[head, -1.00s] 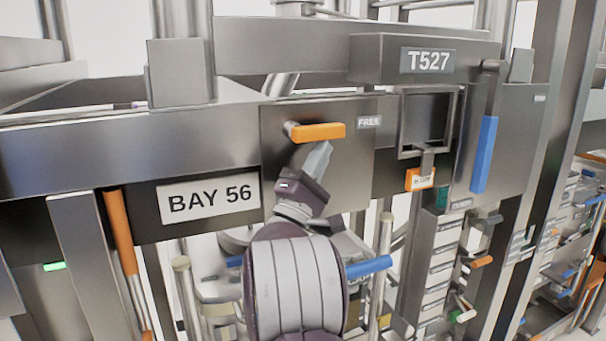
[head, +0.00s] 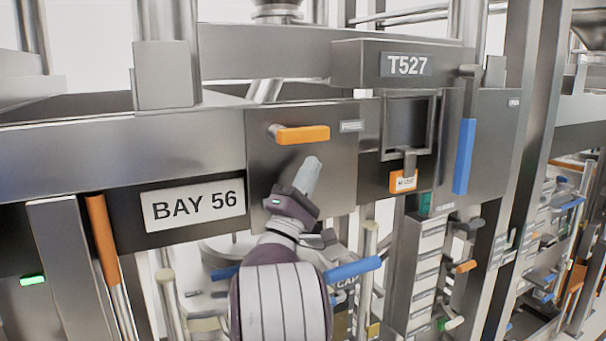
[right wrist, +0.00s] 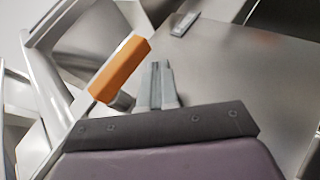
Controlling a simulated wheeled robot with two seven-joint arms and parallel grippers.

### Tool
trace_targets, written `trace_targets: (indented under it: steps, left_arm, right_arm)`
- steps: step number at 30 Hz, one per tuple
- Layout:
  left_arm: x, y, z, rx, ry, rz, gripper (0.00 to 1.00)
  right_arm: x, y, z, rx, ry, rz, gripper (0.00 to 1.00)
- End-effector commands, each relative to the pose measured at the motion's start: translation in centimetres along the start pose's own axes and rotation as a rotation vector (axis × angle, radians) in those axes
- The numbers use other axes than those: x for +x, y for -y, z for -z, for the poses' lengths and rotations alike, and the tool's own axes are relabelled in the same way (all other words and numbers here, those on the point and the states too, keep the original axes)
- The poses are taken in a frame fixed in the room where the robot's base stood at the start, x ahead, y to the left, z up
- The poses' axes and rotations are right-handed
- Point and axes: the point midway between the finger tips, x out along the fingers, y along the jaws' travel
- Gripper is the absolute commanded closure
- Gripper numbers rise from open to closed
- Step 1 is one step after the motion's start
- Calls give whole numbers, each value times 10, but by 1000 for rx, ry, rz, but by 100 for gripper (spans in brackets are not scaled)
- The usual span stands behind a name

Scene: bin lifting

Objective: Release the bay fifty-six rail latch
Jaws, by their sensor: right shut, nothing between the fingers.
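The rail latch is an orange handle (head: 301,135) on a grey plate (head: 330,185) to the right of the BAY 56 sign (head: 195,205). The handle lies nearly level, with its pivot at its left end. My right gripper (head: 313,163) is just below the handle in the head view, shut and empty. In the right wrist view the shut fingers (right wrist: 157,68) are beside the orange handle (right wrist: 120,68), which is to their left. I see no clear contact between them. My left gripper is out of view.
A small label (head: 351,126) is right of the handle. Further right are a square frame (head: 436,122) under the T527 sign (head: 407,66), an orange tag (head: 403,181) and a blue upright handle (head: 464,157). A blue bar (head: 352,269) sticks out below, near my right arm.

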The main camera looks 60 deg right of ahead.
Motion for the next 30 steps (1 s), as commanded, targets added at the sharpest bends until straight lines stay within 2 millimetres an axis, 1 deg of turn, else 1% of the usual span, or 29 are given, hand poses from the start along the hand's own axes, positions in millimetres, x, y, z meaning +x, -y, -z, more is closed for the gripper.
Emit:
trace_targets:
  steps: [1,6,9,12,15,18,30]
  left_arm:
    - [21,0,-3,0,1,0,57]
    - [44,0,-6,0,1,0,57]
    - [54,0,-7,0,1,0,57]
    - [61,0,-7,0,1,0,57]
    - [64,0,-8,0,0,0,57]
    - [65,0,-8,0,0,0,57]
    - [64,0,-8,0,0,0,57]
  right_arm:
    - [-16,13,3,1,-2,1,100]
    - [-58,0,5,2,-7,4,100]
    - [-77,-7,7,1,-8,5,100]
    - [-91,-11,7,0,-8,8,100]
    - [-98,-16,7,-1,-7,7,100]
    - [-102,-17,7,-2,-7,9,100]
    - [-102,-17,7,-4,-7,9,100]
